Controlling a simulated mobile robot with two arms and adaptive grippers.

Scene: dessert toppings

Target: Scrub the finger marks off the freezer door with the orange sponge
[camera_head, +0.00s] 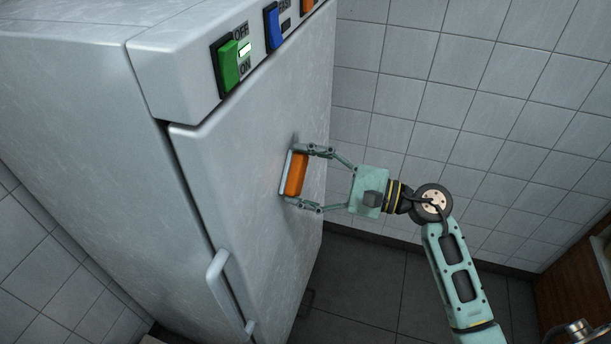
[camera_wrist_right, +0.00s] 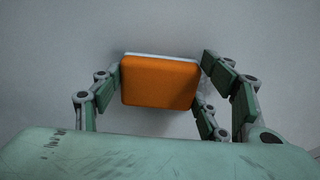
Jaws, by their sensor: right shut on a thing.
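The orange sponge (camera_head: 297,175) has a pale layer on the side facing the freezer door (camera_head: 245,165). My right gripper (camera_head: 298,175) is shut on the sponge, with one finger at its upper end and one at its lower end. The sponge is at the door, right of its middle; the pale side appears to touch the door. In the right wrist view the sponge (camera_wrist_right: 160,82) sits between the fingers against the pale door surface (camera_wrist_right: 50,50). I cannot make out clear finger marks. My left gripper is not in view.
The door handle (camera_head: 221,285) sticks out at the lower left of the door. A green switch (camera_head: 229,66) and a blue switch (camera_head: 274,27) are on the panel above. A tiled wall (camera_head: 450,80) stands behind; dark floor (camera_head: 365,280) shows below. Brown wood (camera_head: 570,285) is at right.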

